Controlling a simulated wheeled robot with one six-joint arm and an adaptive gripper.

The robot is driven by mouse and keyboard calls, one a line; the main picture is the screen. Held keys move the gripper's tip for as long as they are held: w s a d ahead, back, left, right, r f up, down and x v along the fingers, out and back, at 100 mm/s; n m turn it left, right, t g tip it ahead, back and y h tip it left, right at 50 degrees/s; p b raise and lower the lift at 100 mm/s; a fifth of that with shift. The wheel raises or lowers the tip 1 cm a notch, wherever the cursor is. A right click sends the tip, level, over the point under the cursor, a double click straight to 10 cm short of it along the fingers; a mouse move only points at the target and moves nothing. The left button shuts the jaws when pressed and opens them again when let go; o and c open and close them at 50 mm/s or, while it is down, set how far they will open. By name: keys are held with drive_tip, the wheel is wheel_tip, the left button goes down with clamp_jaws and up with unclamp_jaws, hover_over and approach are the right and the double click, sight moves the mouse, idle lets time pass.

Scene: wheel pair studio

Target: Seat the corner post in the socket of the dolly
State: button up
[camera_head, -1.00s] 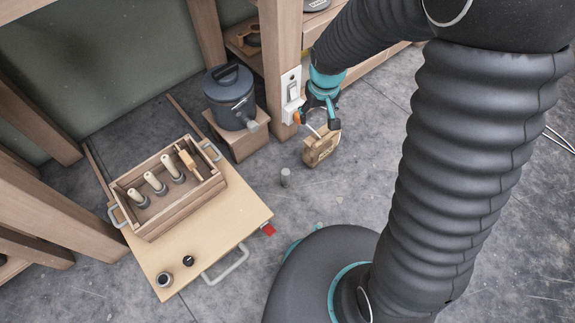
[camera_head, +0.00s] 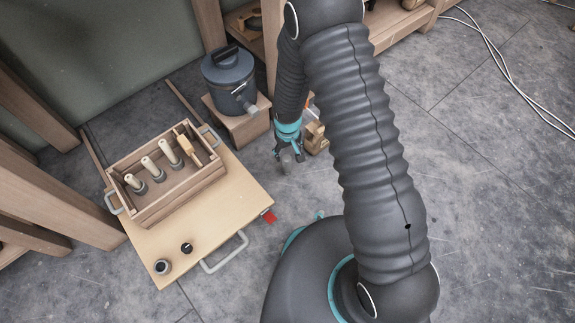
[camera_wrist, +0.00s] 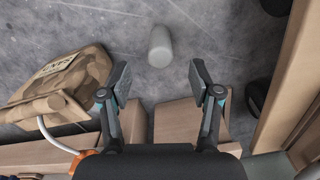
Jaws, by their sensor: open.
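A small grey cylinder, which looks like the corner post (camera_wrist: 160,46), stands on the concrete floor. In the head view the post (camera_head: 286,169) is partly hidden by my gripper (camera_head: 289,158). In the wrist view my gripper (camera_wrist: 160,82) is open and empty, and the post lies beyond the fingertips, roughly in line with the gap between them. The dolly (camera_head: 215,222) is a flat wooden platform with metal handles, at the left of the head view. A dark round ring, perhaps the socket (camera_head: 163,267), is at its front left corner, with a black knob (camera_head: 187,248) near it.
A wooden crate (camera_head: 160,212) with several pale-handled tools sits on the dolly. A dark canister (camera_head: 229,78) stands on a wooden block (camera_head: 243,122) behind. A tan labelled bag (camera_wrist: 55,88) lies left of my gripper in the wrist view.

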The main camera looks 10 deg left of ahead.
sight(287, 163)
drive_tip(key=f, duration=0.6)
drive_tip(key=f+b, duration=0.1)
drive_tip(key=f, duration=0.2)
drive_tip(key=shift+w+a, duration=0.2)
drive_tip(key=shift+w, duration=0.05)
clamp_jaws()
